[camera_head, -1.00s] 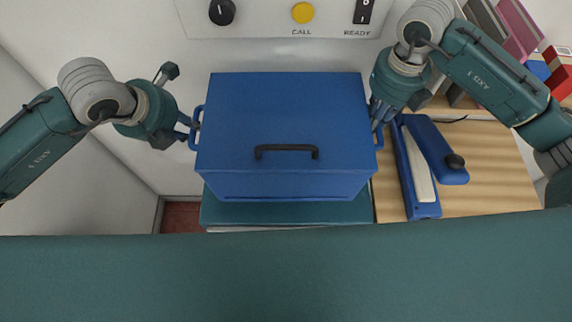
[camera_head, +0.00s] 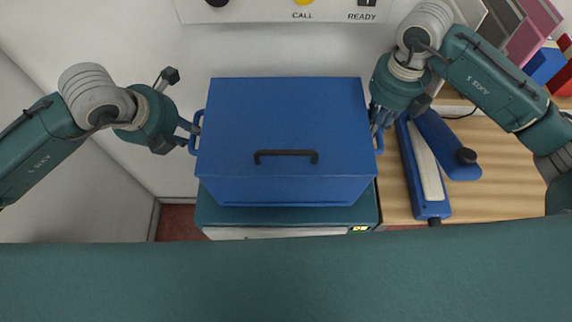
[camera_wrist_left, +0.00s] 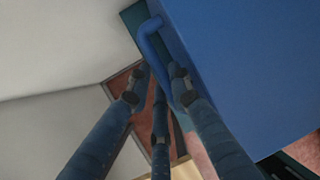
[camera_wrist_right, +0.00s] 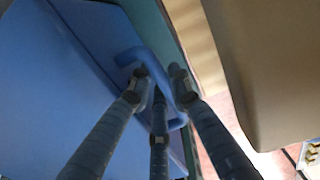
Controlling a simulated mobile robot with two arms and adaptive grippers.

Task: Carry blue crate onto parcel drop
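The blue crate (camera_head: 285,125), with a closed lid and a black handle on top, is level in the middle of the head view. My left gripper (camera_head: 190,135) has its fingers around the crate's left side handle, which also shows in the left wrist view (camera_wrist_left: 152,42). My right gripper (camera_head: 378,118) has its fingers around the right side handle, seen in the right wrist view (camera_wrist_right: 150,58). A teal surface (camera_head: 210,212) with a pale front and a small lit display shows below the crate. The crate hides most of it. I cannot tell whether it is the parcel drop.
A wooden counter (camera_head: 500,170) lies on the right, with a blue stapler-like tool (camera_head: 428,180) close to the crate. Folders (camera_head: 500,25) and red and blue boxes (camera_head: 545,65) stand at the back right. A white panel (camera_head: 335,8) with controls is behind. Reddish floor (camera_head: 175,220) shows at lower left.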

